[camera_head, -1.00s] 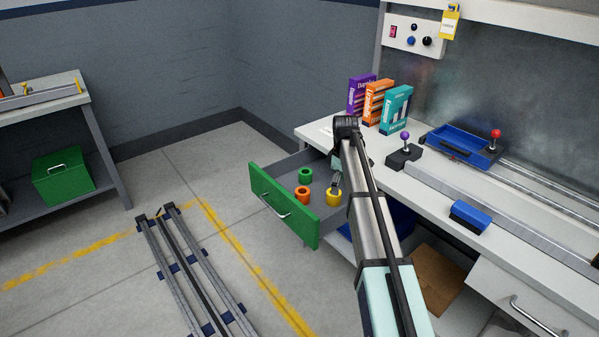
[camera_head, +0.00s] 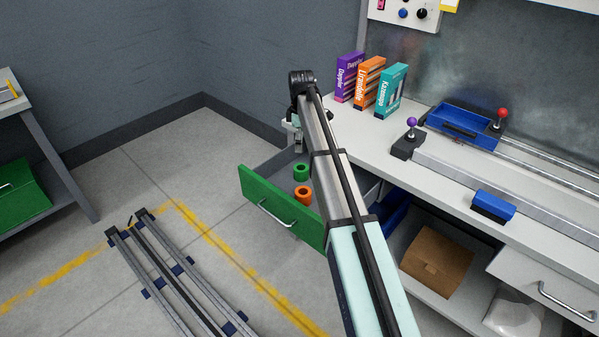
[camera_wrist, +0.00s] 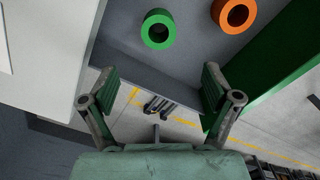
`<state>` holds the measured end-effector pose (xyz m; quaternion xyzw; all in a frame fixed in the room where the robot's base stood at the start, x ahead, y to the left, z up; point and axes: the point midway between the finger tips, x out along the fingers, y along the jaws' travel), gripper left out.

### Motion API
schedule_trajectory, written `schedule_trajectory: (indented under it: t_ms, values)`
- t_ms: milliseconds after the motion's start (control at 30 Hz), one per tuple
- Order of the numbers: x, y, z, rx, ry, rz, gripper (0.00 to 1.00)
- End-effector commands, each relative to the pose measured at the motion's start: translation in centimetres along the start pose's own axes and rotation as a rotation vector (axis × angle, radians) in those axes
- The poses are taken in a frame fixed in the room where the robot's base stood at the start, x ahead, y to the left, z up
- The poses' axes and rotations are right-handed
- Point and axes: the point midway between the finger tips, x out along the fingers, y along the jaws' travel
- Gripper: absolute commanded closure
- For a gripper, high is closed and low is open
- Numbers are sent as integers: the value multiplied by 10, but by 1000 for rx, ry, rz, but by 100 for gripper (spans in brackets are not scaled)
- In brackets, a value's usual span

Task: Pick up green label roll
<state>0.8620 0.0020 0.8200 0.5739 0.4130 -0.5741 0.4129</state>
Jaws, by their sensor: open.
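The green label roll (camera_head: 301,172) stands in the open drawer (camera_head: 262,205), behind the orange roll (camera_head: 303,194). In the wrist view the green roll (camera_wrist: 158,29) is at the top, beyond my fingertips and a little left of centre. My gripper (camera_wrist: 160,82) is open and empty, its two fingers spread over the drawer's side wall and the floor beyond. In the head view my gripper (camera_head: 297,143) is small and partly hidden by my arm, above the drawer's far side. It is apart from the green roll.
The orange roll (camera_wrist: 234,12) is close to the green one. The drawer has a green front and grey walls. Purple, orange and teal boxes (camera_head: 389,91) stand on the workbench (camera_head: 455,190). A floor rail (camera_head: 165,260) lies to the left.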

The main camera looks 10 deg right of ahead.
Motion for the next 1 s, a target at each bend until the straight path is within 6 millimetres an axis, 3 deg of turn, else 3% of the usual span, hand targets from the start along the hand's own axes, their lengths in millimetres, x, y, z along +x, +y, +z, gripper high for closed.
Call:
schedule_trajectory:
  t_ms: [333,733,1000]
  values:
    - [66,0,0,0,0,-1,12]
    - [91,0,-1,0,0,-1,12]
    - [126,1,-4,0,0,-1,12]
